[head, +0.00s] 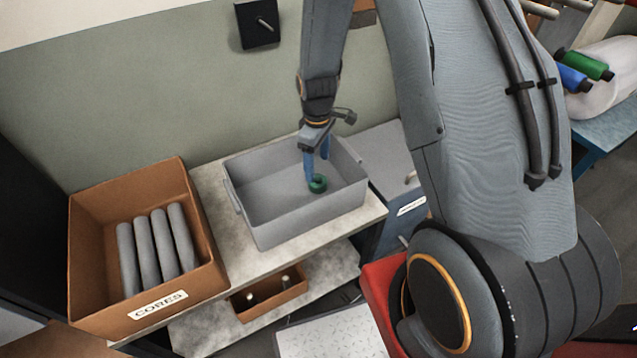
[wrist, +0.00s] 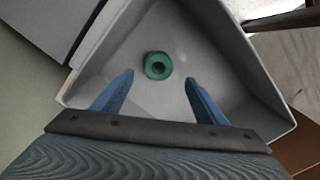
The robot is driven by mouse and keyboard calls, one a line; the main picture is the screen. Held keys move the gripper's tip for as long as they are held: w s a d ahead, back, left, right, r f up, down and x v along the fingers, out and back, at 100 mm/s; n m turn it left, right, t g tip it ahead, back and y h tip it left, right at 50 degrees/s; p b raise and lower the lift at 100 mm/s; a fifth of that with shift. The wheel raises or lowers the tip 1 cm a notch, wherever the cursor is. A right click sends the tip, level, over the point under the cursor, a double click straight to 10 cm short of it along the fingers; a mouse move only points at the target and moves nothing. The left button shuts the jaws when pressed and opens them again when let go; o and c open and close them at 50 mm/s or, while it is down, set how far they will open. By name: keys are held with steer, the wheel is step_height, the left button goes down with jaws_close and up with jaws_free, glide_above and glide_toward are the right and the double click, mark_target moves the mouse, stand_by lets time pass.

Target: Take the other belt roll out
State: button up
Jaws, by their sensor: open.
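A small green belt roll (head: 318,184) lies on the floor of a grey bin (head: 262,222) in the head view. In the wrist view the green roll (wrist: 158,66) shows as a ring with a dark centre, near a corner of the grey bin (wrist: 232,42). My gripper (head: 317,172) reaches down into the bin, right by the roll. Its blue fingers (wrist: 160,92) are spread apart in the wrist view, with the roll ahead of the gap between them. Nothing is between the fingers. No other belt roll shows in the bin.
A cardboard box marked CORES (head: 190,312) holds several grey tubes (head: 152,245) left of the bin. A smaller brown box (head: 262,300) with bottle-like items sits on the lower shelf. Bin walls surround my gripper. Green and blue spools (head: 590,65) are at the far right.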

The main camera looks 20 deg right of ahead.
mark_target(317, 180)
steer(key=shift+w+f+p, duration=0.2)
steer(key=shift+f+p, duration=0.95)
steer(key=shift+f, duration=2.9)
steer(key=c, duration=1.1)
steer(key=shift+r, duration=0.1)
steer(key=shift+c, duration=0.2)
